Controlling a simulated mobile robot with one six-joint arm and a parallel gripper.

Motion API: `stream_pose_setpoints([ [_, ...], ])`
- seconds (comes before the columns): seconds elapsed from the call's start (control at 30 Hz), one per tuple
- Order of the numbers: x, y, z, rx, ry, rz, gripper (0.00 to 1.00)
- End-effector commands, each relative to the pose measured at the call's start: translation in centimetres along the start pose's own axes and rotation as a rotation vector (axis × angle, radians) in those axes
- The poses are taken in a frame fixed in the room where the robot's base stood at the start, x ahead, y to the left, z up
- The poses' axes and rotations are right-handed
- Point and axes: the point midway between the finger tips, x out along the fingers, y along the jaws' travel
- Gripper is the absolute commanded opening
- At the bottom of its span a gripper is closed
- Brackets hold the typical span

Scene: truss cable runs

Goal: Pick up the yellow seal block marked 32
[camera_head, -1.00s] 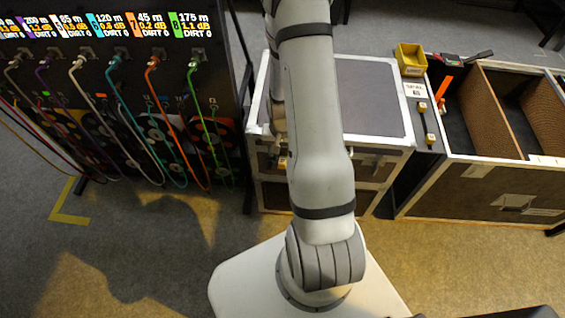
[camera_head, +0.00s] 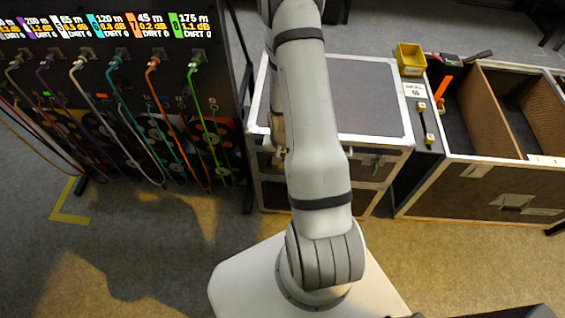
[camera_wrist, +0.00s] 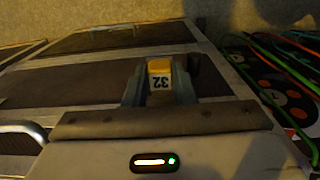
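The yellow seal block (camera_wrist: 160,67) shows in the wrist view with a white label reading 32, upside down in the picture. My gripper (camera_wrist: 159,84) has one finger on each side of it. The fingers stand close together and I see no clear gap between them and the block, so it looks shut on it. Whether the block still touches a surface below cannot be told. In the head view my gripper (camera_head: 278,135) is mostly hidden by my arm, in front of the silver-edged case (camera_head: 365,95); the block is not visible there.
A rack with coloured cables (camera_head: 120,100) stands at left. At right are a yellow bin (camera_head: 410,57), a strip with small yellow-ended pieces (camera_head: 425,124) and an open crate (camera_head: 480,185) with dividers. In the wrist view, green cables (camera_wrist: 265,90) run close at right.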

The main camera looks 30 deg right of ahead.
Motion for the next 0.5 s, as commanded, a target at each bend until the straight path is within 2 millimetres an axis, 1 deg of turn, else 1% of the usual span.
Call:
stream_pose_setpoints([
  [0.03, -0.01, 0.01, -0.01, 0.000, 0.000, 0.000, 0.17],
  [0.23, -0.01, 0.03, -0.01, 0.001, 0.000, 0.000, 0.01],
  [0.5, -0.13, 0.05, -0.03, 0.001, 0.000, 0.000, 0.01],
])
